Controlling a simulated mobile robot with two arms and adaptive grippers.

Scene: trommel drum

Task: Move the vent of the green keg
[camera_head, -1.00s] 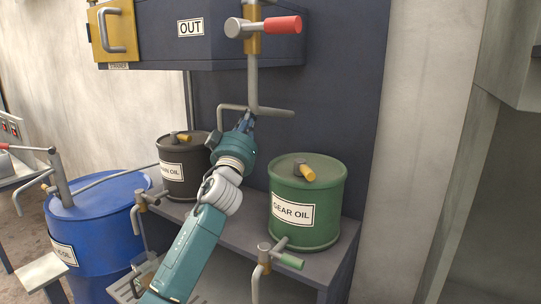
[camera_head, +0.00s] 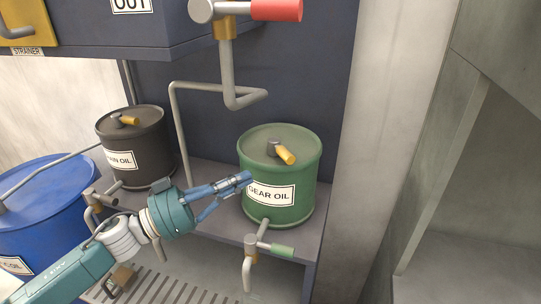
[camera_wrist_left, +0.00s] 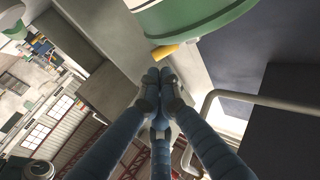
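The green keg (camera_head: 306,190), labelled GEAR OIL, stands upright on the shelf. Its vent (camera_head: 284,153) is a grey hub on the lid with a yellow handle angled toward the front right. My left gripper (camera_head: 247,178) is in front of the keg's left side, below lid height in the picture, with its fingertips together and nothing seen between them. In the left wrist view, the closed fingertips (camera_wrist_left: 159,76) point toward a yellow handle (camera_wrist_left: 165,52) beside the green keg (camera_wrist_left: 195,15), with a gap between. My right gripper is in neither view.
A dark keg (camera_head: 150,145) stands to the left, with a blue drum (camera_head: 50,215) beyond it. A bent grey pipe (camera_head: 178,125) runs down behind my gripper. A tap with a green handle (camera_head: 282,250) sits below the green keg. A red handle (camera_head: 276,10) is overhead.

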